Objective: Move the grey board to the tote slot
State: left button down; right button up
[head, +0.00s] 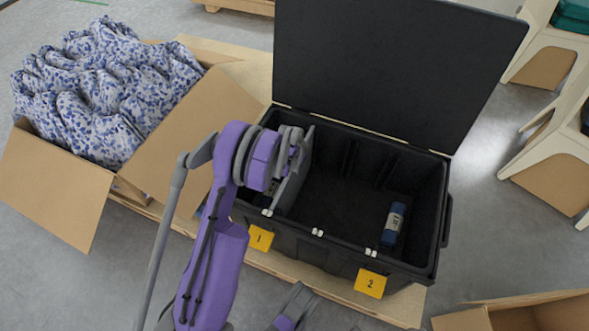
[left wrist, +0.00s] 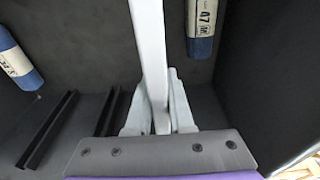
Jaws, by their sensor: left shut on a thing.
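My left gripper (head: 290,150) is shut on the grey board (head: 295,178) at the left end of the open black tote (head: 428,265). The board stands on edge, its lower part inside the tote. In the left wrist view my left gripper (left wrist: 157,118) has its two pale fingers on either side of the board (left wrist: 150,45). Dark ribs (left wrist: 50,130) line a tote wall there. The head view shows ribs on the far wall (head: 350,160). Whether the board sits in a slot or touches the floor, I cannot tell.
A blue labelled roll (head: 393,223) lies at the tote's right; the wrist view shows two such rolls, one left (left wrist: 18,62), one right (left wrist: 201,28). Yellow tags 1 (head: 260,238) and 2 (head: 370,283) mark the front. The lid (head: 390,70) stands open. A carton (head: 60,195) holds patterned cloth.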

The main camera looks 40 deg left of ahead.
pick_arm(q)
jog(key=shift+r, duration=0.1)
notch_tip(320, 180, up, 29)
jog(key=p, duration=1.5)
jog(key=shift+p, duration=0.4)
pick_arm(e)
notch_tip(320, 180, up, 18)
jog(key=shift+s+t, duration=0.3)
jog(key=shift+s, duration=0.15)
pick_arm(q)
jog(key=shift+r, duration=0.1)
jog(key=w+d, duration=0.2)
jog(key=d, duration=0.6)
jog(key=w+d+b, duration=0.1)
jog(key=w+d, duration=0.2)
jog(key=d, duration=0.4)
jog(key=shift+d, duration=0.4)
pick_arm(e)
jog(key=shift+f, duration=0.6)
pick_arm(q)
jog(key=shift+f+b, duration=1.65)
jog(key=shift+f, duration=0.6)
pick_arm(e)
jog(key=shift+s+f, duration=0.1)
jog(key=shift+f, duration=1.6)
pick_arm(q)
jog(key=shift+f, duration=0.1)
pick_arm(e)
jog(key=shift+f, duration=0.1)
